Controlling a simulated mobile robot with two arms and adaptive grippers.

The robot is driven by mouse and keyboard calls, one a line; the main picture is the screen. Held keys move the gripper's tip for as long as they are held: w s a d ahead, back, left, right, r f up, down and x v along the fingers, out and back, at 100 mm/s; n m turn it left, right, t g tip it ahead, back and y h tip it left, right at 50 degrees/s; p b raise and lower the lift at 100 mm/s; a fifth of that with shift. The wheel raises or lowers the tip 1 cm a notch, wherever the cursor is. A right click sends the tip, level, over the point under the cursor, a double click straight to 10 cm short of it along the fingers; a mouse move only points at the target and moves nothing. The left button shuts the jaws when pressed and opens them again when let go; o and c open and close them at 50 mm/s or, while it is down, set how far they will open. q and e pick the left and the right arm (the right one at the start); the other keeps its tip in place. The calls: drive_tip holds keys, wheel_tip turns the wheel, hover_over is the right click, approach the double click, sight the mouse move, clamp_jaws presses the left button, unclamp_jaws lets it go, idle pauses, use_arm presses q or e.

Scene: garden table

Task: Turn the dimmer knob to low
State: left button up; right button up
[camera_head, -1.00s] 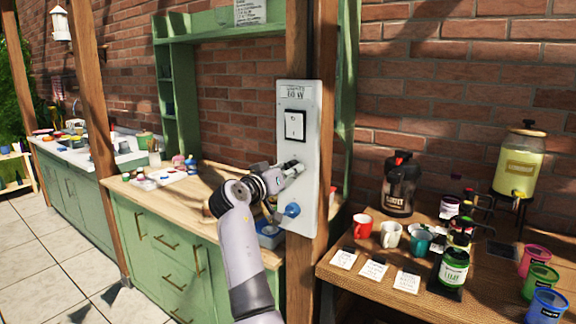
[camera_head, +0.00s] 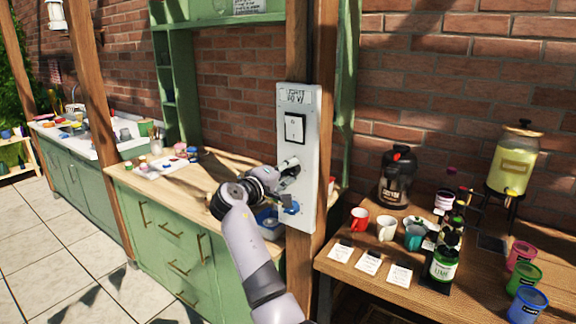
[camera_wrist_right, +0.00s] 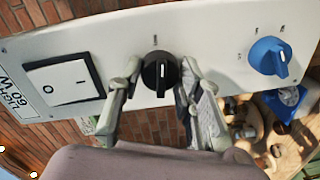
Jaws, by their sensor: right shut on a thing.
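A pale panel (camera_head: 311,152) is fixed to a wooden post. It carries a white rocker switch (camera_head: 295,128) at the top, a black knob (camera_wrist_right: 160,74) in the middle and a blue knob (camera_head: 291,208) low down. The blue knob also shows in the right wrist view (camera_wrist_right: 269,57), apart from the fingers. My right gripper (camera_head: 285,174) is at the middle of the panel. In the right wrist view its fingers (camera_wrist_right: 161,82) are shut on the black knob, one on each side. In the head view the gripper hides that knob. My left gripper is out of view.
A green cabinet with a wooden top (camera_head: 135,184) stands left of the post. A wooden table (camera_head: 390,250) on the right holds mugs, a black flask (camera_head: 398,178), a drink dispenser (camera_head: 515,165), a green-labelled bottle (camera_head: 443,264) and coloured tins. A brick wall is behind.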

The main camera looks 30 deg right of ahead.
drive_tip(key=shift+r+n+p, duration=0.1)
drive_tip(key=shift+n+p, duration=0.25)
drive_tip(key=shift+n, duration=0.15)
drive_tip(key=o, duration=1.2)
drive_tip(key=shift+c, duration=0.2)
drive_tip(key=v, duration=1.2)
drive_tip(key=shift+w, duration=0.1)
